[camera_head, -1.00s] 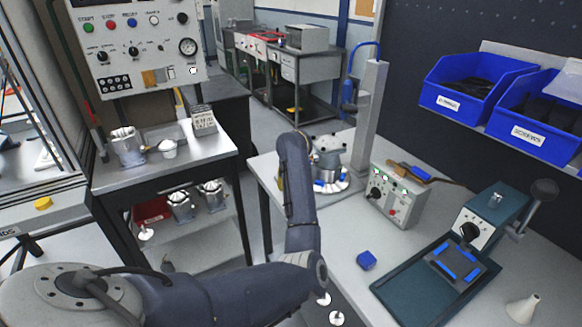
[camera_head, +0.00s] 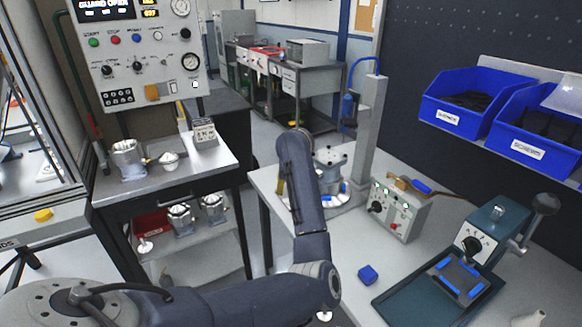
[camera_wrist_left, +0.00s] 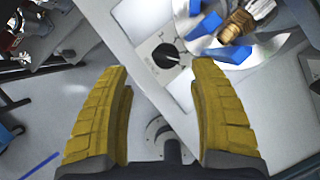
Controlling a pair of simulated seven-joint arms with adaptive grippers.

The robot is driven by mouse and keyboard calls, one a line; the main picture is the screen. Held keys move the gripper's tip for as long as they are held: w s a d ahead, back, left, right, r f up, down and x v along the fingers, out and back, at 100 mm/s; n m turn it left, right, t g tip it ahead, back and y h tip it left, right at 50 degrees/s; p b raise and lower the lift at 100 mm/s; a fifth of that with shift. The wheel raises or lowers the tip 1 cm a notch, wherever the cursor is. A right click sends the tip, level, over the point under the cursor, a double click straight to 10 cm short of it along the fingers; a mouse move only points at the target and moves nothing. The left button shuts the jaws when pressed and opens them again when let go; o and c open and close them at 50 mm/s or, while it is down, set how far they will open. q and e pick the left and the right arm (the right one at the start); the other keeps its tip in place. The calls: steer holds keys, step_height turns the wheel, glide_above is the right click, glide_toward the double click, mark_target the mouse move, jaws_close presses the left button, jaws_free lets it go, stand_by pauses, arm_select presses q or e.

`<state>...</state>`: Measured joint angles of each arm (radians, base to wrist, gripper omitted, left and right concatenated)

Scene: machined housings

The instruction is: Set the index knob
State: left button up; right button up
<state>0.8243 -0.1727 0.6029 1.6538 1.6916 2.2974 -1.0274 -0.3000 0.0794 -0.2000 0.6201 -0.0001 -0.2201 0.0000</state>
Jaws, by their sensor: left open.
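A black round knob (camera_wrist_left: 165,56) with a white pointer line sits on a light square dial plate (camera_wrist_left: 150,42) in the left wrist view. The pointer faces right. My left gripper (camera_wrist_left: 161,70) has two yellow fingers spread apart, with the knob showing between and beyond their tips; nothing is held. I cannot tell the height gap. In the head view, my left arm hides the knob and most of the gripper; only a yellow sliver shows. The round fixture (camera_head: 329,165) with blue pads stands just right of my forearm. My right gripper is out of view.
A grey control box (camera_head: 401,212) with its own knob and a teal press (camera_head: 490,225) stand to the right. A grey post (camera_head: 366,135) rises behind the fixture. Blue bins (camera_head: 460,105) hang on the wall.

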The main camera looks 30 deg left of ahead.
arm_select(q)
steer(key=v, duration=1.3)
steer(key=shift+s+a, duration=0.4)
steer(key=shift+s, duration=0.05)
stand_by(0.7)
stand_by(0.5)
steer(key=v, duration=1.2)
steer(key=shift+d, duration=0.1)
